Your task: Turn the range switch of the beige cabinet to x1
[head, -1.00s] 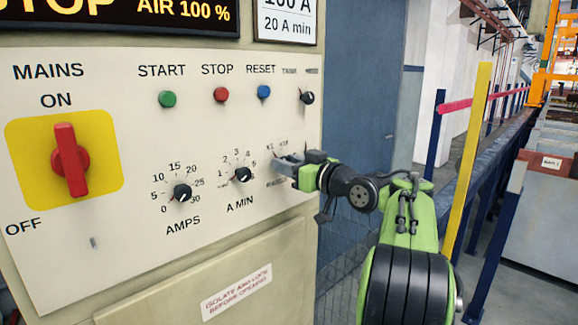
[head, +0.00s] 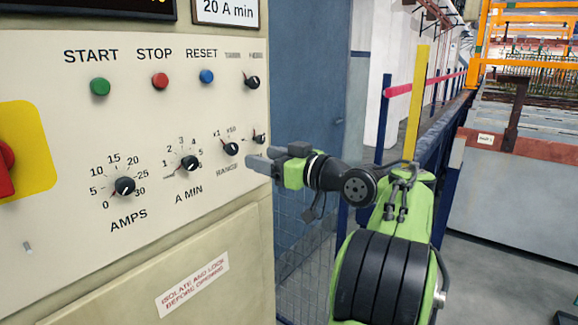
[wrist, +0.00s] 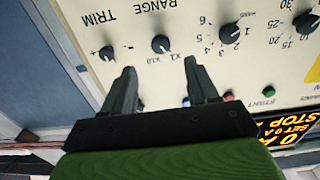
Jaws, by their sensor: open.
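The range switch (head: 230,148) is a small black knob on the beige cabinet (head: 60,245), with "RANGE" below it and an x1 mark at its upper left. I cannot tell for sure where its pointer stands. My gripper (head: 256,165) is to the right of and a little below the switch in the head view, apart from it. In the wrist view, the panel appears upside down. There the range switch (wrist: 160,44) lies beyond and between my two open fingers (wrist: 160,69), with nothing held.
The trim knob (head: 259,137) is close by, right of the range switch. The A MIN knob (head: 189,162) is on its left, and a further knob (head: 252,82) is above. A blue door (head: 310,70) and a yellow post (head: 416,100) stand beyond the cabinet's right edge.

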